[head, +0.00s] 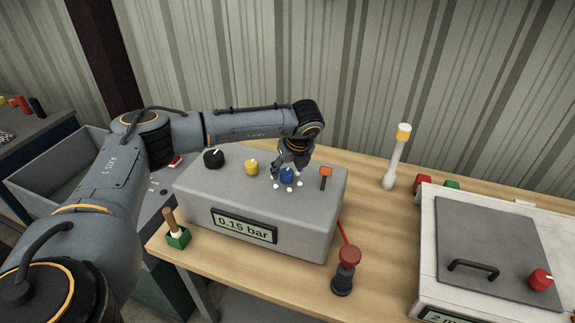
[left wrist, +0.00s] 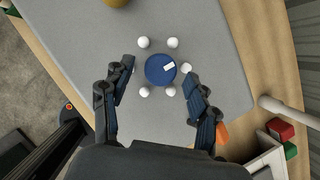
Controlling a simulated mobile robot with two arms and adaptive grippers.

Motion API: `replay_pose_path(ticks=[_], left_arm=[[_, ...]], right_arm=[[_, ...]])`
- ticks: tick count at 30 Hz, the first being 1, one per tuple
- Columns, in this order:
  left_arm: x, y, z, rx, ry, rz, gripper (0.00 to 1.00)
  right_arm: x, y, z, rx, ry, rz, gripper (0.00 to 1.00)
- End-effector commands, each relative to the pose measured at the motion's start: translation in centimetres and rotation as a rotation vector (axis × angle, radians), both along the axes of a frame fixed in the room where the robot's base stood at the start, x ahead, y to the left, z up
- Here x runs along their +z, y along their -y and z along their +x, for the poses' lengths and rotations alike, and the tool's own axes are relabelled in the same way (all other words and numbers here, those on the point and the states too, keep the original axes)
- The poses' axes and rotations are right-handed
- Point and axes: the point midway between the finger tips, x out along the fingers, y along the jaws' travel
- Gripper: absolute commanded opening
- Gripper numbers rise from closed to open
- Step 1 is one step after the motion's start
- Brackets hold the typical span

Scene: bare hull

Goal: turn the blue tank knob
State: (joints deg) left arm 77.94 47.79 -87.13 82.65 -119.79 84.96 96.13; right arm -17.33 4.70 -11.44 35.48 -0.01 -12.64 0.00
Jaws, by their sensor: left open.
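The blue tank knob (head: 287,175) sits on the top face of the grey tank box (head: 325,215), with small white dots around it. In the left wrist view the blue knob (left wrist: 160,69) carries a white mark pointing to the right. My left gripper (head: 283,168) is directly at the knob in the head view. In the left wrist view my left gripper (left wrist: 163,92) is open, one finger on each side and a little below the knob in the picture, not closed on it. My right gripper is not in view.
On the same box are a black knob (head: 213,158), a yellow knob (head: 251,167), an orange-topped lever (head: 325,173) and a display reading 0.15 bar (head: 244,225). A white-bodied unit with a grey lid (head: 490,240) is at right.

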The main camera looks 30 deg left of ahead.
Motion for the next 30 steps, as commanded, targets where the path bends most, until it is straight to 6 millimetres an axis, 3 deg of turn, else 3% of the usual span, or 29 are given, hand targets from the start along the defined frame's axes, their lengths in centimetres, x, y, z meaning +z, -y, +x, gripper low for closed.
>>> replay_pose_path(ticks=[6, 14, 22, 30], left_arm=[[-1.4, -0.5, 0.3, -0.001, 0.000, 0.001, 0.59], [-1.5, -0.5, 0.3, -0.001, 0.001, 0.001, 0.59], [-1.5, -0.5, 0.3, -0.001, 0.000, 0.000, 0.07], [-1.7, -0.5, 0.3, -0.024, 0.001, 0.000, 0.05]], right_arm=[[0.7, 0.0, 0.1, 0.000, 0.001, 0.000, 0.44], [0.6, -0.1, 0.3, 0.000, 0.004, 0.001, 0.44], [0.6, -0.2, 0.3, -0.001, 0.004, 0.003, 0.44], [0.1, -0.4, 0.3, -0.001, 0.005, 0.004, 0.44]])
